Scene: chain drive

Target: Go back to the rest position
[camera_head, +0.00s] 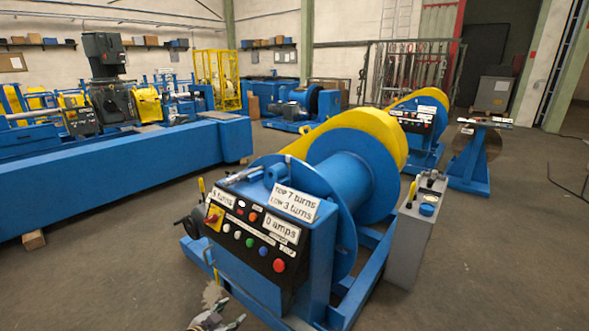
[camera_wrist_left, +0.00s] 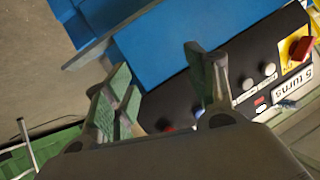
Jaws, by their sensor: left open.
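My left gripper (camera_head: 217,316) shows at the bottom edge of the head view, low in front of the blue winch machine (camera_head: 262,283). In the left wrist view its two fingers (camera_wrist_left: 160,92) stand apart with nothing between them. Behind the fingers is the winch's black control panel (camera_wrist_left: 232,95), with round buttons, a "5 turns" label and a red-and-yellow switch (camera_wrist_left: 302,47). My right gripper is in neither view.
A grey control box (camera_head: 416,236) stands right of the blue drum (camera_head: 345,185). A long blue bench (camera_head: 120,170) runs along the left. More blue machines (camera_head: 425,118) and a blue stand (camera_head: 473,165) are further back. Bare floor (camera_head: 500,260) lies at the right.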

